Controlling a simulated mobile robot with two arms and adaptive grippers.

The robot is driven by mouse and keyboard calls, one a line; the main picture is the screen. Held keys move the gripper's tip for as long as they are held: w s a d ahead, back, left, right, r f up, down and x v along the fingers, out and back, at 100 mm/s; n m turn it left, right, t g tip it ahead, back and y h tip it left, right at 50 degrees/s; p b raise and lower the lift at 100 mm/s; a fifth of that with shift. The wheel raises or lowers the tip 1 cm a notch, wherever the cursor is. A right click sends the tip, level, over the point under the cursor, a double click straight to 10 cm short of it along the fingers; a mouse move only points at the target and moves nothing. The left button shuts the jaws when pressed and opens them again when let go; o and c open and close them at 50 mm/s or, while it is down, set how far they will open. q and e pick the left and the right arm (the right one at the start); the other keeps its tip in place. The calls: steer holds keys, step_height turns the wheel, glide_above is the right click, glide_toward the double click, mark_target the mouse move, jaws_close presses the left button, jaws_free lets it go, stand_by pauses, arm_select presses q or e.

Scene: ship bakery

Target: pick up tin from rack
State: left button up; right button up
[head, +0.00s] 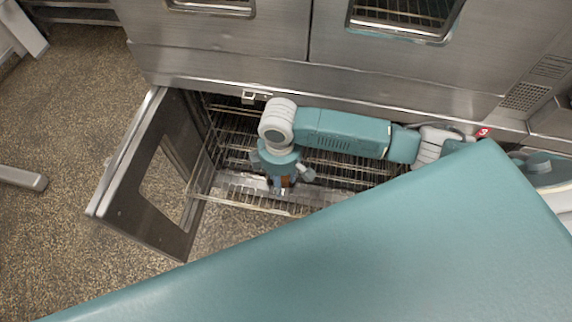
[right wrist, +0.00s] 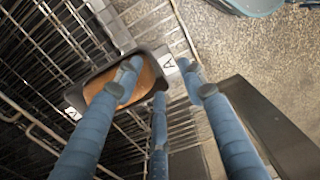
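The tin is a small dark-rimmed pan with brown contents and white tags marked A. In the right wrist view the tin (right wrist: 100,84) sits on the wire rack (right wrist: 180,38). A clear gap shows between the fingertips. Contact with the tin cannot be told. My left gripper is not in view.
The oven door (head: 150,180) stands open at the left of the rack. Steel oven fronts (head: 280,70) rise close behind my right arm. More wire shelves (right wrist: 50,60) lie inside the oven.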

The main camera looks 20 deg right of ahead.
steer(key=f, duration=0.4)
steer(key=shift+a, duration=0.2)
steer(key=shift+f, duration=0.3)
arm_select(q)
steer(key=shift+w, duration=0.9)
arm_select(e)
steer(key=c, duration=0.9)
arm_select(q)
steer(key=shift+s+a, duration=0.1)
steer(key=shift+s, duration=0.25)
arm_select(e)
steer(key=shift+w, duration=0.1)
jaws_close()
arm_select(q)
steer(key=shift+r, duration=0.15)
arm_select(e)
steer(key=shift+r, duration=0.2)
